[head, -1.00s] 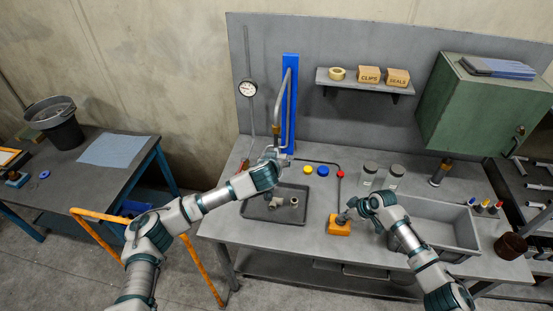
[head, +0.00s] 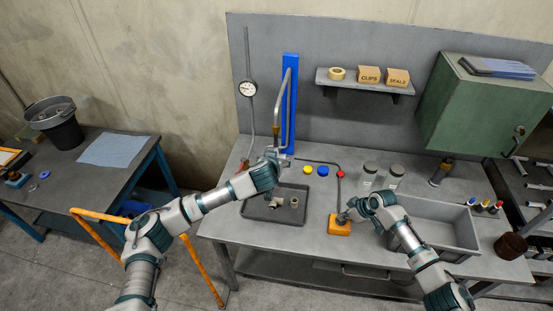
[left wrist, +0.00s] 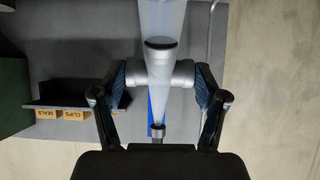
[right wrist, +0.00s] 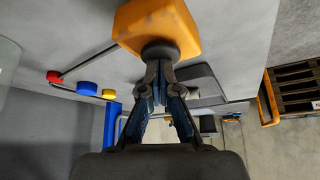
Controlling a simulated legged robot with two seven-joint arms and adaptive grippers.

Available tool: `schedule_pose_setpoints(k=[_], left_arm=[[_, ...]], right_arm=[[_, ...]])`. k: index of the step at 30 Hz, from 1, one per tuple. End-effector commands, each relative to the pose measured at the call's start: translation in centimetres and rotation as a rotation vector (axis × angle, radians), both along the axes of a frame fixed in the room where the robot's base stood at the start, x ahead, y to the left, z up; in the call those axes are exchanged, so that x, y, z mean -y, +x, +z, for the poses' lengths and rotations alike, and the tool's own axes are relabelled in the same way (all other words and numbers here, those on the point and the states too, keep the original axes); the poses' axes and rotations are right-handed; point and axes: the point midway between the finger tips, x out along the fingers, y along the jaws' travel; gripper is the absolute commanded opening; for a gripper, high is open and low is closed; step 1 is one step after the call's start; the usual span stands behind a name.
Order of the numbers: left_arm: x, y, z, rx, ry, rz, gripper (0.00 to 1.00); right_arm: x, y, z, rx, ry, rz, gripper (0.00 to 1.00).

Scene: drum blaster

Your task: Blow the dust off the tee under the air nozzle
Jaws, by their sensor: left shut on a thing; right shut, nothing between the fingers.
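The silver-grey tee (left wrist: 170,75) is clamped across between the two fingers of my left gripper (left wrist: 160,80). In the left wrist view, a translucent bluish air cone runs from the air nozzle (left wrist: 157,130) over the tee; this view is upside down. I cannot make out dust on the tee. In the head view my left gripper (head: 273,160) is at the blue post (head: 289,100), below the bent pipe. My right gripper (right wrist: 160,75) is shut and empty, its tips against the dark button on the orange box (right wrist: 157,25). The orange box also shows in the head view (head: 340,228).
A dark tray (head: 258,212) with fittings (head: 293,202) lies below my left gripper. A grey bin (head: 455,235) stands beside my right arm, with jars (head: 369,175) behind. Blue and red caps lie near the pipe. A pressure gauge (head: 247,89) hangs at the back panel.

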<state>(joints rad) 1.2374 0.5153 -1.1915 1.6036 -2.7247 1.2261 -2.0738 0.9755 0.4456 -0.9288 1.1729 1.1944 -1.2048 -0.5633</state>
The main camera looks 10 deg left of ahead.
Motion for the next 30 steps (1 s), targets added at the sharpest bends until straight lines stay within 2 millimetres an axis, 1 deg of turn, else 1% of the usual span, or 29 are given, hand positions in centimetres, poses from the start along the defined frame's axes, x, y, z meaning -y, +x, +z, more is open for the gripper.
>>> schedule_pose_setpoints(k=[2, 18, 24, 30], left_arm=[[0.0, 0.0, 0.1, 0.002, -0.001, -0.001, 0.24], [0.0, 0.0, 0.1, 0.002, 0.0, 0.0, 0.24], [0.0, 0.0, 0.1, 0.002, 0.0, 0.0, 0.24], [0.0, 0.0, 0.1, 0.002, 0.0, 0.0, 0.24]], right_arm=[[0.0, -0.1, 0.2, -0.002, -0.001, 0.0, 0.0], [0.0, 0.0, 5.1, 0.002, 0.0, 0.0, 0.0], [0.0, 0.0, 6.6, 0.001, 0.0, 0.0, 0.0], [0.0, 0.0, 7.1, 0.0, 0.0, 0.0, 0.0]])
